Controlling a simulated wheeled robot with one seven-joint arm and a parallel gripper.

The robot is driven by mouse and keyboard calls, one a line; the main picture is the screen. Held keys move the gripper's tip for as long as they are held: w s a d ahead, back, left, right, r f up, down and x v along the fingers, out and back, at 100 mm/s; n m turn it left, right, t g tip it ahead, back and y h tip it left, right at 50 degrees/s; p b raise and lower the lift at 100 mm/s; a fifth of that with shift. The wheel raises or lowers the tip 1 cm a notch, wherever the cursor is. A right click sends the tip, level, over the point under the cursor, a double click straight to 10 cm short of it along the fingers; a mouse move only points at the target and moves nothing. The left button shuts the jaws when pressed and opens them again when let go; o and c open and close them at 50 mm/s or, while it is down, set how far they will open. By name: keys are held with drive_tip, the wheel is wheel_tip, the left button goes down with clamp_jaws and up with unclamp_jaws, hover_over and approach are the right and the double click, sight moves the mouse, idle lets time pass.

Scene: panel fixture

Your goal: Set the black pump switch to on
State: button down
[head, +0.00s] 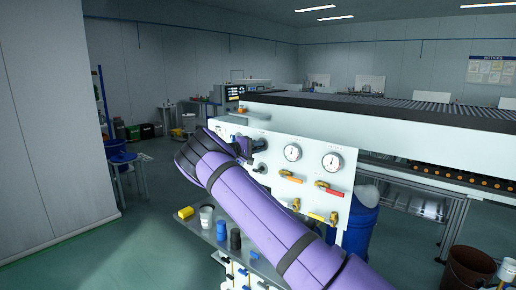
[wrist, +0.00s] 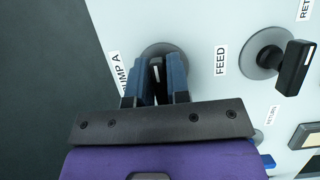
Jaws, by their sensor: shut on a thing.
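The black pump switch (wrist: 157,69) sits on a round grey plate (wrist: 163,48) on the white panel (head: 223,127). A partly hidden label reading "UMP A" is beside it in the wrist view. My gripper (wrist: 158,78) has its two blue fingers on either side of the switch handle and is shut on it. The handle, with a white mark, runs roughly up and down in the wrist view. In the head view my gripper (head: 243,148) is at the panel's upper left, and my arm hides part of the panel.
Another black switch (wrist: 293,66) with a "FEED" label (wrist: 221,61) is to the right in the wrist view. The panel also carries two gauges (head: 292,153) and several yellow and red-handled valves (head: 329,187). Cups and a yellow item (head: 186,212) stand below.

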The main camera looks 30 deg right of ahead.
drive_tip(key=shift+f, duration=0.1)
idle(0.3)
drive_tip(key=c, duration=1.2)
unclamp_jaws()
drive_tip(key=shift+o, duration=0.2)
drive_tip(key=a, duration=1)
drive_tip(key=shift+w+a, duration=0.25)
drive_tip(key=shift+a, duration=0.15)
